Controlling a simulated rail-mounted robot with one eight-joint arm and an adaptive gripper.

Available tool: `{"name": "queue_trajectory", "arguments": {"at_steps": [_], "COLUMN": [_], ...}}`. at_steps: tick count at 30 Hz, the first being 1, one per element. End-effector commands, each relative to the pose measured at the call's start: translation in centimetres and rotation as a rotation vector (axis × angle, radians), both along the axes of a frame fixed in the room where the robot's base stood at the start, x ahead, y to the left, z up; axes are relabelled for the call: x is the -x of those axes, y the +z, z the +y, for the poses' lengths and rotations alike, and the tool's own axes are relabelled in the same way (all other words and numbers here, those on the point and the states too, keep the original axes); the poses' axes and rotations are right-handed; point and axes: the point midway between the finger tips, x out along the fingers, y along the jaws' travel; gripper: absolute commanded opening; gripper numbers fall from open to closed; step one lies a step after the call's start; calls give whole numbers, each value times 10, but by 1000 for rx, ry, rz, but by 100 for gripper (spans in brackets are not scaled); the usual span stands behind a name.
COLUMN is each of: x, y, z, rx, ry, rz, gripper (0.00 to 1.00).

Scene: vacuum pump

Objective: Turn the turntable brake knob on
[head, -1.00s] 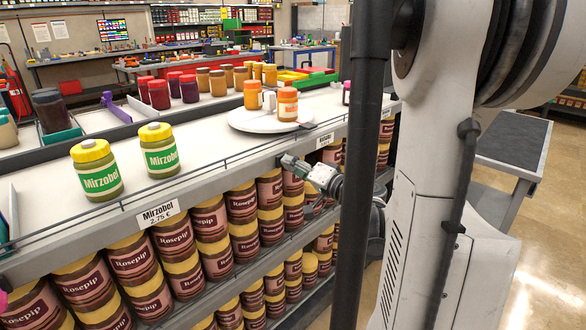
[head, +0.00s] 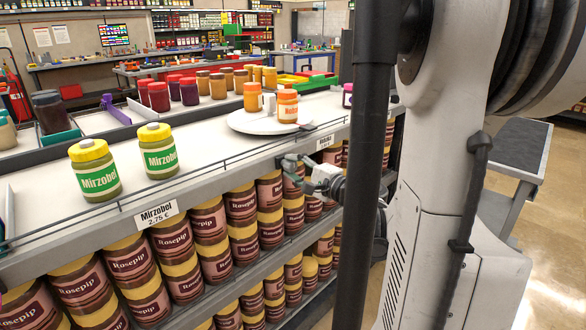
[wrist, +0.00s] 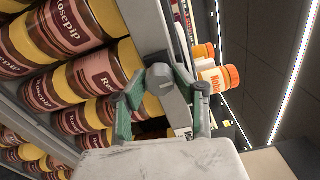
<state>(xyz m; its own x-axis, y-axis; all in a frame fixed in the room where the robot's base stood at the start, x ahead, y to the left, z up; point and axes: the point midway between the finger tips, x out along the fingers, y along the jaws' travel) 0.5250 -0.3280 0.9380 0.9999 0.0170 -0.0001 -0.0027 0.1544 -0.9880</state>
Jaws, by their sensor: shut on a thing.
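The round white turntable (head: 243,122) lies on the top shelf in the head view, with orange-lidded jars on it. Below it, at the shelf's front edge, my gripper (head: 287,164) reaches in from the right. In the wrist view, the grey brake knob (wrist: 166,88) sits between the two green-grey fingers of my gripper (wrist: 165,105). The fingers are shut on it, one on each side. In the head view the knob is too small and too covered by the gripper to make out.
Brown Rosepip jars (head: 186,246) fill the lower shelves beside my gripper. Two Mirzobel jars (head: 94,172) stand on the top shelf at left. A thin rail runs along the shelf's front edge (head: 235,160). The floor at right is clear.

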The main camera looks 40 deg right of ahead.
Motion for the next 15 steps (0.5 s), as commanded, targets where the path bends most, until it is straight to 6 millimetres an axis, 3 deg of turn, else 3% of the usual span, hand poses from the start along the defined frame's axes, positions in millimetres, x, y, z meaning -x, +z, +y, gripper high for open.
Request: {"name": "queue_trajectory", "arguments": {"at_steps": [15], "x": [0], "y": [0], "z": [0], "rx": [-57], "ry": [0], "rz": [1], "gripper": [1]}}
